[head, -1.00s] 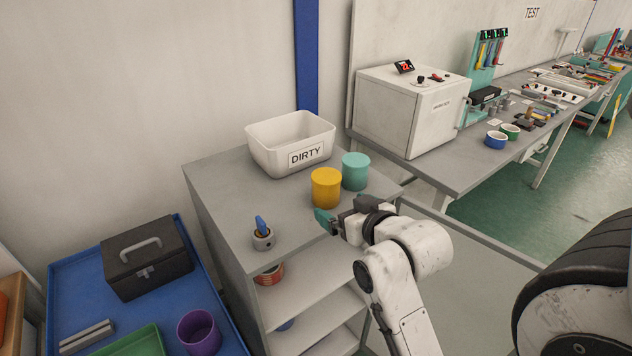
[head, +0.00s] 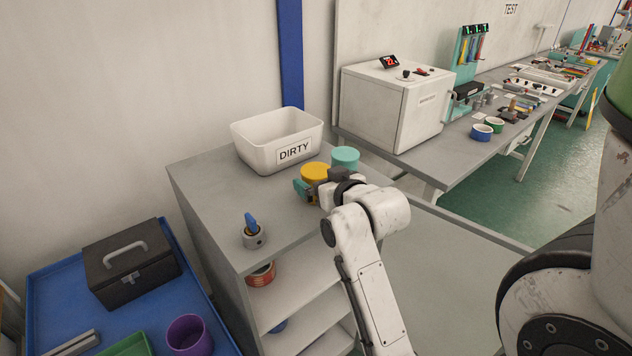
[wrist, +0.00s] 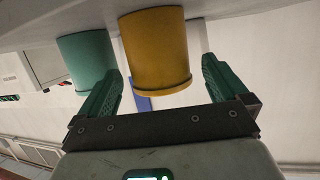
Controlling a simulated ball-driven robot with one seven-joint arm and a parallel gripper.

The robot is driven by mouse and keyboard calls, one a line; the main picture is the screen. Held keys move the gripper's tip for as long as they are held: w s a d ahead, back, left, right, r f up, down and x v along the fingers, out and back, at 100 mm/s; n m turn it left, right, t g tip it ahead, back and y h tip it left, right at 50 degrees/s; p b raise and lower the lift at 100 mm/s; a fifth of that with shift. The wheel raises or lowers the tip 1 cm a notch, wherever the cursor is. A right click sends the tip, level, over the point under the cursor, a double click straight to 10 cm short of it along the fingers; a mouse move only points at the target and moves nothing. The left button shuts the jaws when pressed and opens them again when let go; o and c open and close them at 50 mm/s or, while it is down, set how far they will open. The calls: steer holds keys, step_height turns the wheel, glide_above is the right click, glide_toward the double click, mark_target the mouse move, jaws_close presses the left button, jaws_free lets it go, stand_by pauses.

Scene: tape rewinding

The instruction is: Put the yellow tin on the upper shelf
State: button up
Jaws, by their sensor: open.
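The yellow tin (head: 314,173) stands on the top surface of the grey shelf unit (head: 205,190), in front of the white bin. My gripper (head: 311,193) is at the near side of the tin and hides its lower part in the head view. In the wrist view the yellow tin (wrist: 157,55) lies ahead, between the lines of the two green fingers (wrist: 158,88). The fingers are open and spread wider than the tin, with a gap on the right side. I cannot tell how far the tin reaches between them.
A teal tin (head: 345,158) stands close beside the yellow tin, also in the wrist view (wrist: 86,60) near the left finger. A white bin marked DIRTY (head: 262,150) is behind. A grey holder with a blue-handled item (head: 254,237) sits at front left. Lower shelves (head: 300,280) hold a red item (head: 262,275).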

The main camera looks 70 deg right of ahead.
steer(key=shift+x, duration=1.45)
steer(key=shift+c, duration=0.2)
steer(key=shift+r, duration=0.1)
steer(key=c, duration=1.2)
